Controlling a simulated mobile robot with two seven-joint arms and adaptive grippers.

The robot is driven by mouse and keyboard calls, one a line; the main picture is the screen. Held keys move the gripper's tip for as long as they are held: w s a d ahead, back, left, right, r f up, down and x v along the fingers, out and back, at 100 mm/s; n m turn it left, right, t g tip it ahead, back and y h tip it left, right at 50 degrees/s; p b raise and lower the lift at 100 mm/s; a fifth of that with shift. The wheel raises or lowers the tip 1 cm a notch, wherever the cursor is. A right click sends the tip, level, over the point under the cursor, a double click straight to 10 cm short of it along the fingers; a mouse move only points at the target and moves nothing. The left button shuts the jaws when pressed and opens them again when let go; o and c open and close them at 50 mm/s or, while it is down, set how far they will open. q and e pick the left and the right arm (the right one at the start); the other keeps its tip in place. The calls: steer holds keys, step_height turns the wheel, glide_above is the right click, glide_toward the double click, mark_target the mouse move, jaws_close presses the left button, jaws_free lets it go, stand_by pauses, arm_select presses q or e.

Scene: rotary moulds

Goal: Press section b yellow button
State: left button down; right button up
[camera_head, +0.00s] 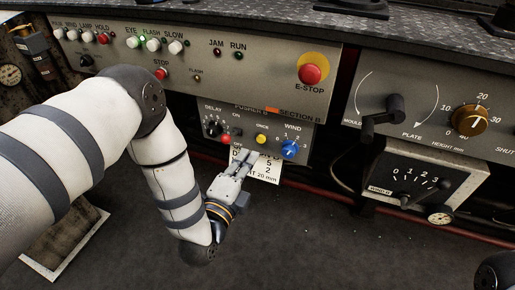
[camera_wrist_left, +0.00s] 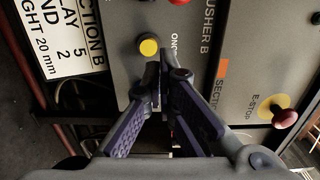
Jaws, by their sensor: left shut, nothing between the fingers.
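The section B panel (camera_head: 275,121) hangs below the main console. Its small yellow button (camera_head: 261,138) sits between the toggle and red button on the left and the blue wind knob on the right. In the left wrist view the yellow button (camera_wrist_left: 148,47) shows just beyond and slightly left of the fingertips. My left gripper (camera_head: 243,156) is shut and empty, its tips in front of the panel's lower edge, below and left of the yellow button. In the wrist view the fingertips (camera_wrist_left: 165,65) meet near the button; contact cannot be confirmed. My right gripper is not seen.
A red button (camera_head: 226,139) and the blue wind knob (camera_head: 290,149) flank the yellow one. A white placard (camera_head: 266,168) hangs below, partly behind my gripper. The red E-stop (camera_head: 310,74) is above right. A crank (camera_head: 381,112) juts out right. The floor below is clear.

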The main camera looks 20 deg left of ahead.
mark_target(261, 139)
arm_select(q)
steer(key=w+b, duration=0.1)
steer(key=w, duration=0.4)
steer(key=shift+w+d, duration=0.1)
steer(key=shift+w, duration=0.45)
